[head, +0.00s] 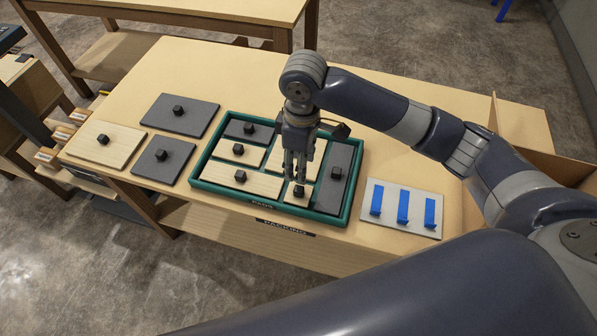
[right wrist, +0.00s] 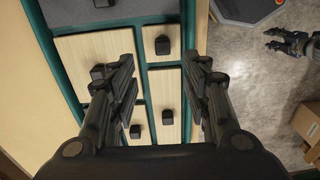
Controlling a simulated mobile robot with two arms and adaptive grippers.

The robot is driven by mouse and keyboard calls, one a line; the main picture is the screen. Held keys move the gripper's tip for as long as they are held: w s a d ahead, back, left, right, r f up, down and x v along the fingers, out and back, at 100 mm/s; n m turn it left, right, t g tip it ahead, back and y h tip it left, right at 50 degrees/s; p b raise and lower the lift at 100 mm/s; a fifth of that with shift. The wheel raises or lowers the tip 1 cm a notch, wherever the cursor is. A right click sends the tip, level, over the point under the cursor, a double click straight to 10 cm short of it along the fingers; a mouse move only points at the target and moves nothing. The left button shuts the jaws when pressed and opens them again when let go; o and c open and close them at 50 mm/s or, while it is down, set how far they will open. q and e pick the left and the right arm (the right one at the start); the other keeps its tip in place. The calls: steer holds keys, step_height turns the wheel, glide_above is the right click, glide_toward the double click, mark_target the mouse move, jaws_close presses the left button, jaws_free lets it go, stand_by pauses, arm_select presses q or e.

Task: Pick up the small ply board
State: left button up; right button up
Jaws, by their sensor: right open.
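The small ply board (head: 290,198) lies in the front right part of the green tray (head: 202,166), flat, with a black knob on top. It also shows in the right wrist view (right wrist: 152,53). My right gripper (head: 296,178) points down just above and behind this knob in the head view. In the right wrist view its fingers (right wrist: 165,88) are spread wide, with nothing between them held. The knob stands clear of both fingers there. My left gripper (right wrist: 278,40) shows small over the floor in the right wrist view; its jaws are too small to read.
The tray also holds a long ply board (head: 225,180), other ply boards and a tall grey board (head: 337,160) close beside. Loose boards lie left of the tray. A pale panel with blue strips (head: 372,192) lies right; an open carton (head: 530,150) stands beyond.

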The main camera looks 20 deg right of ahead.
glide_above(299, 189)
steer(key=f, duration=0.4)
steer(key=shift+w+d+f, duration=0.1)
steer(key=shift+w+d, duration=0.05)
steer(key=shift+d, duration=0.2)
steer(key=shift+f+p, duration=0.25)
steer(key=shift+p, duration=0.1)
steer(key=f, duration=0.3)
steer(key=f+p, duration=0.1)
steer(key=shift+a+f, duration=0.15)
steer(key=shift+a, duration=0.25)
steer(key=shift+f, duration=0.3)
steer(key=shift+c, duration=1.1)
arm_select(q)
steer(key=s+r, duration=0.1)
steer(key=s, duration=0.2)
steer(key=shift+r, duration=0.4)
arm_select(e)
jaws_close()
